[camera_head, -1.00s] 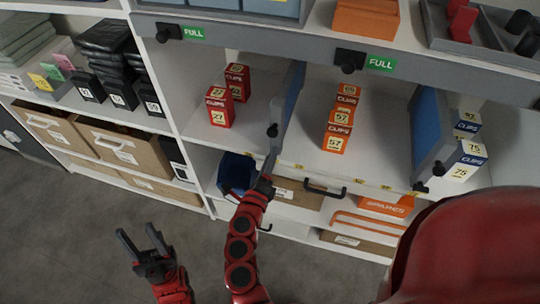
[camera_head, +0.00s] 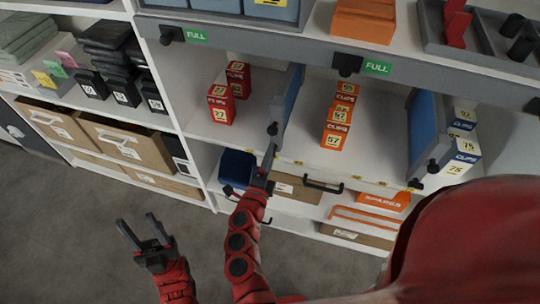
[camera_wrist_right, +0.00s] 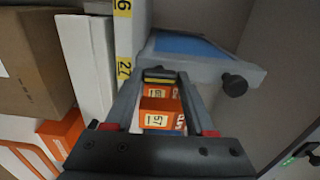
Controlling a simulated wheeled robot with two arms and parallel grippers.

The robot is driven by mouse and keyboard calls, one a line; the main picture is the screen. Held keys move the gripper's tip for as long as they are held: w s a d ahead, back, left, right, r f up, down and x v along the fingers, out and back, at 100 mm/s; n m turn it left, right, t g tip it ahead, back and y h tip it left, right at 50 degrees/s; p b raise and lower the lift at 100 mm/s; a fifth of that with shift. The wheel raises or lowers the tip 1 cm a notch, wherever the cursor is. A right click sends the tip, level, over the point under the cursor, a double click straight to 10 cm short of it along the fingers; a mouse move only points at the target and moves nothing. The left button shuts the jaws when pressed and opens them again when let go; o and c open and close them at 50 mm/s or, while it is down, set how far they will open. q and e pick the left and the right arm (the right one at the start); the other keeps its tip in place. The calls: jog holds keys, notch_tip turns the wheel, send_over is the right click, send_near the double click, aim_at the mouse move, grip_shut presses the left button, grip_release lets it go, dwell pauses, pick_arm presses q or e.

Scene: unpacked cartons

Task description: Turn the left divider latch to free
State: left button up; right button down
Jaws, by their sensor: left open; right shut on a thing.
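The left divider (camera_head: 290,100) is a grey-edged blue panel between the red boxes and the orange boxes, with a black knob (camera_head: 272,129) on its front edge; the knob also shows in the right wrist view (camera_wrist_right: 234,84). My right gripper (camera_head: 270,157) is at the shelf's front edge just below this knob. In the right wrist view its fingers (camera_wrist_right: 161,78) are shut on a small dark and yellow piece, seemingly the left divider latch (camera_wrist_right: 159,74). The fingers hide much of it, so its turn is unclear. My left gripper (camera_head: 137,232) is open and empty above the floor.
Red boxes (camera_head: 220,103) stand left of the divider and orange clips boxes (camera_head: 337,122) right of it. The right divider (camera_head: 424,128) stands farther right. The floor at lower left is clear.

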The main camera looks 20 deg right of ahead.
jog(key=shift+f, duration=0.1)
jog(key=shift+c, duration=1.2)
grip_release()
jog(key=v, duration=1.7)
jog(key=shift+s+a, duration=0.2)
jog(key=shift+a, duration=0.05)
